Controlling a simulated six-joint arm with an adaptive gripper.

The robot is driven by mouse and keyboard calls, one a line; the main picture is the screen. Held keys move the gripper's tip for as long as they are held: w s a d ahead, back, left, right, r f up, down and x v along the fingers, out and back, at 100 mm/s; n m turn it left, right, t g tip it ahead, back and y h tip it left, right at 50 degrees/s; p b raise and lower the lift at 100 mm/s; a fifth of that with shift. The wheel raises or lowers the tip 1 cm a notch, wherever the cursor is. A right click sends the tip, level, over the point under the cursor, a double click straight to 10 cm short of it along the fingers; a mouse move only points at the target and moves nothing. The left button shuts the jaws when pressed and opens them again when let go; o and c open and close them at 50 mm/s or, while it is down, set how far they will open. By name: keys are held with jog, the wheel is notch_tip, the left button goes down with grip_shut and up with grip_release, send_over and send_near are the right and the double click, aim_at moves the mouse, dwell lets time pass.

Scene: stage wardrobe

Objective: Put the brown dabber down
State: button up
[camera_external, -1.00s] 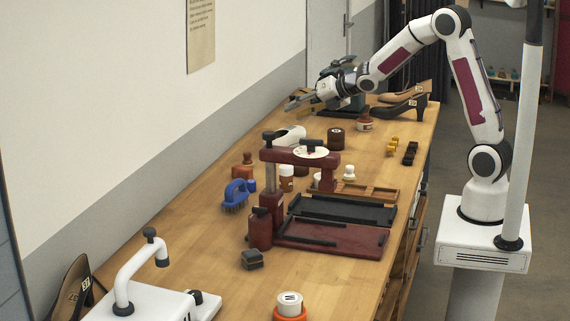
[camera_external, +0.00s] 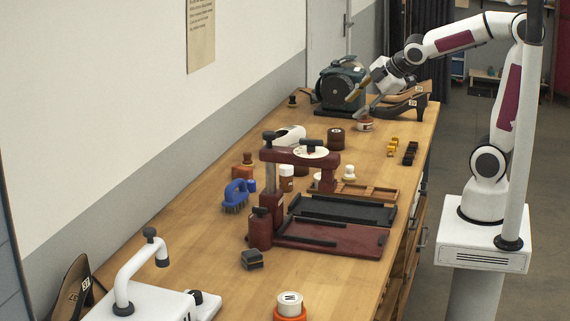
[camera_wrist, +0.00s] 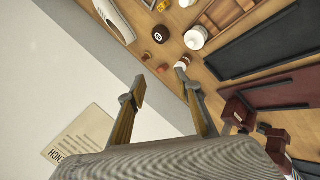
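A small dark brown piece with a narrow top, which looks like the brown dabber (camera_external: 293,100), stands on the bench near the wall, left of the green machine. It is too small to make out in detail. My gripper (camera_external: 357,105) is above the far part of the bench, in front of the green machine and well to the right of that piece. The wrist view shows my gripper (camera_wrist: 165,86) with its two fingers wide apart and nothing between them. I cannot pick out the dabber in the wrist view.
The green machine (camera_external: 341,85) stands behind my gripper. A small jar (camera_external: 365,124) and dark shoes (camera_external: 405,108) are close by on the right. A dark red press (camera_external: 272,185) and its trays fill the middle. Bare bench (camera_external: 285,120) lies in front of the dark piece.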

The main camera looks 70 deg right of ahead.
jog(key=s+a+f+m+g+y, duration=0.1)
jog(key=s+a+m, duration=0.3)
jog(key=s, duration=0.5)
jog(key=s+a+f+m+g+y, duration=0.1)
jog(key=s+a+m, duration=0.3)
jog(key=s, duration=0.6)
jog(key=shift+a+f+m+g+y, duration=0.35)
jog(key=shift+f+m, duration=0.25)
jog(key=shift+m, duration=0.3)
